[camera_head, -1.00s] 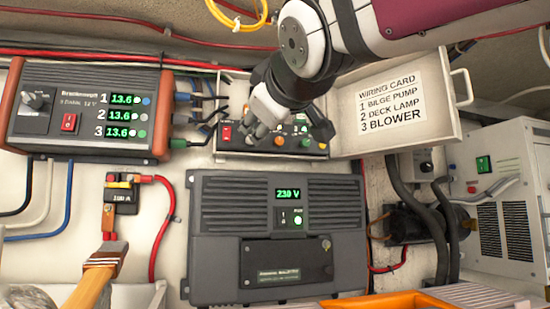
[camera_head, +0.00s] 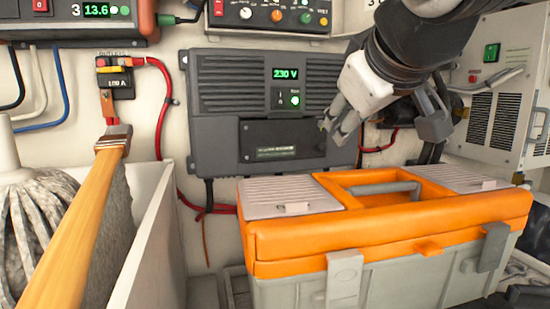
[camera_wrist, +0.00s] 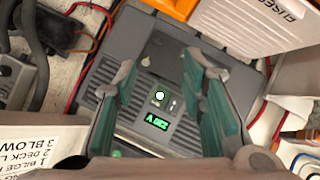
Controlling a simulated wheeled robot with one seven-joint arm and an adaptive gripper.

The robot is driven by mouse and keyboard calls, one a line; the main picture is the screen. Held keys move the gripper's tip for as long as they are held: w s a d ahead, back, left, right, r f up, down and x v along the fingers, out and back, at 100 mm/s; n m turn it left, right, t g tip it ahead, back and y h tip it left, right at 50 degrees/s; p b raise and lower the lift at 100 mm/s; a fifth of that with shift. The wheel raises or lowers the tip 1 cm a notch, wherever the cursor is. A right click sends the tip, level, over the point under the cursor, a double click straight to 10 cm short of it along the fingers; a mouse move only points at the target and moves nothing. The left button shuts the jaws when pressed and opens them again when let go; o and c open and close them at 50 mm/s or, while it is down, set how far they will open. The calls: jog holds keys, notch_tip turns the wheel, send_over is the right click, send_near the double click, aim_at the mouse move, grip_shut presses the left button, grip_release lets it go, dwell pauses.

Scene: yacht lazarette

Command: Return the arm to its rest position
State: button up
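My gripper (camera_head: 339,128) hangs in front of the grey 230 V inverter (camera_head: 225,110), by its right half, with the wrist above and to the right. In the wrist view my gripper (camera_wrist: 160,70) has its two green-padded fingers spread apart. Nothing is held between them; the inverter's 230 V display and lit button show in the gap. The inverter (camera_wrist: 105,70) appears upside down there. How far the fingertips are from its face is hard to tell.
An orange-lidded toolbox (camera_head: 390,240) stands below my gripper. A white bin (camera_head: 160,250), a wooden-handled brush (camera_head: 75,220) and a mop (camera_head: 30,220) are at left. A white vented unit (camera_head: 505,105) is at right. The switch panel (camera_head: 270,15) is above.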

jog(key=s+d+f+m+g+p, duration=0.1)
jog(key=s+d+f+m+g, duration=0.2)
jog(key=s+f, duration=0.7)
jog(key=s+d+f+m+g+p, duration=0.2)
jog(key=s+d+f+m+g, duration=0.1)
jog(key=s+f, duration=0.7)
jog(key=shift+s+d+f+g, duration=0.4)
jog(key=shift+d+f+g, duration=0.5)
jog(key=shift+d, duration=0.1)
jog(key=shift+r, duration=0.1)
